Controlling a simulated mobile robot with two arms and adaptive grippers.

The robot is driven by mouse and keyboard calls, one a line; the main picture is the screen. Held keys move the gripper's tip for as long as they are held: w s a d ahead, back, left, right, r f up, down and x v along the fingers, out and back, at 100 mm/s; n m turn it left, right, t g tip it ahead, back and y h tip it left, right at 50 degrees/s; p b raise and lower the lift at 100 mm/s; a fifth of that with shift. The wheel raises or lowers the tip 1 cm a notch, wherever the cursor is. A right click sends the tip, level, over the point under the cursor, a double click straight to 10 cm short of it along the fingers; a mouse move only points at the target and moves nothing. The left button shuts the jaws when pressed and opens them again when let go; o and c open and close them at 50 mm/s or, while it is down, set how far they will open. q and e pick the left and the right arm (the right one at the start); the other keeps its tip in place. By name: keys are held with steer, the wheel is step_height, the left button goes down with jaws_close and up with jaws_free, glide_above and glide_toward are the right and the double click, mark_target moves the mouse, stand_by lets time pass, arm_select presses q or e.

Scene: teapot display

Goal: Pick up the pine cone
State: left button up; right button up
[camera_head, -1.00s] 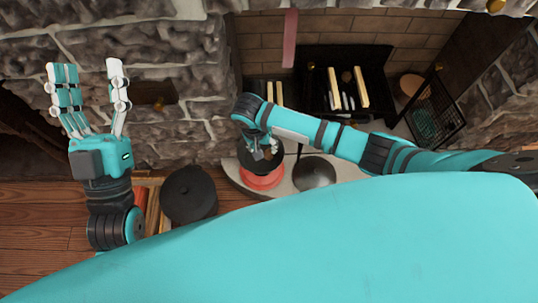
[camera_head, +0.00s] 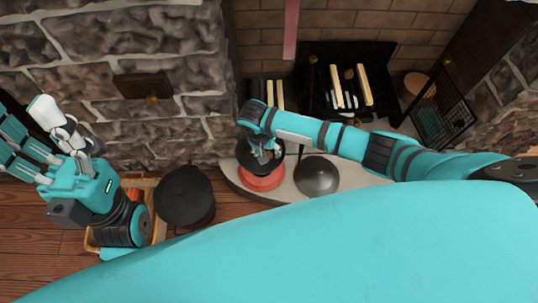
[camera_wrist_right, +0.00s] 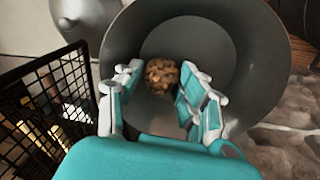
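The pine cone (camera_wrist_right: 161,75) is brown and scaly. In the right wrist view it lies inside a dark round pan (camera_wrist_right: 228,55). In the head view this pan (camera_head: 245,156) stands on a red round base (camera_head: 262,182), and the cone is hidden there. My right gripper (camera_head: 265,153) reaches down into the pan. In the right wrist view its white and teal fingers (camera_wrist_right: 160,82) stand on both sides of the cone, open, with no clear grip on it. My left gripper (camera_head: 22,128) is at the far left, open and empty.
A dark domed lid or pan (camera_head: 316,176) sits right of the red base on the stone hearth (camera_head: 352,175). A black pot (camera_head: 185,197) stands on the left. Behind are a fireplace grate with logs (camera_head: 345,80) and a mesh screen (camera_head: 440,115).

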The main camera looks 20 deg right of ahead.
steer(key=c, duration=0.4)
